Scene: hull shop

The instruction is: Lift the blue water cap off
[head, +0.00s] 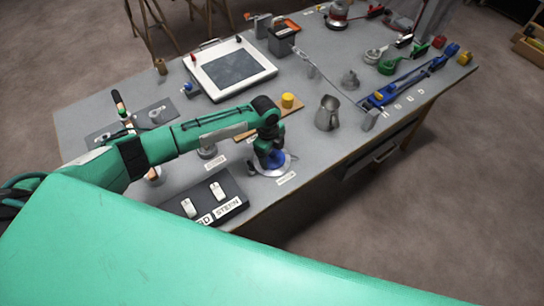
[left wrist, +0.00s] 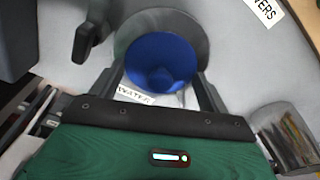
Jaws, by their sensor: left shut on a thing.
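The blue water cap (head: 278,156) is at the near edge of the workbench, under my left gripper (head: 271,160) in the head view, largely covered by it. In the left wrist view the round blue cap (left wrist: 160,62) lies between the two fingers of my left gripper (left wrist: 160,88), which is shut on it. A grey round fitting (left wrist: 193,32) shows around the cap. Whether the cap is seated or raised I cannot tell. A label reading WATER (left wrist: 134,95) lies beside it. My right gripper is not in view.
A metal jug (head: 327,113) stands to the right. A yellow cap (head: 288,100) sits on a wooden board behind the arm. A dark panel with two white switches (head: 218,191) is at the near left. A framed tray (head: 231,68) and blue clamps (head: 405,84) lie farther back.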

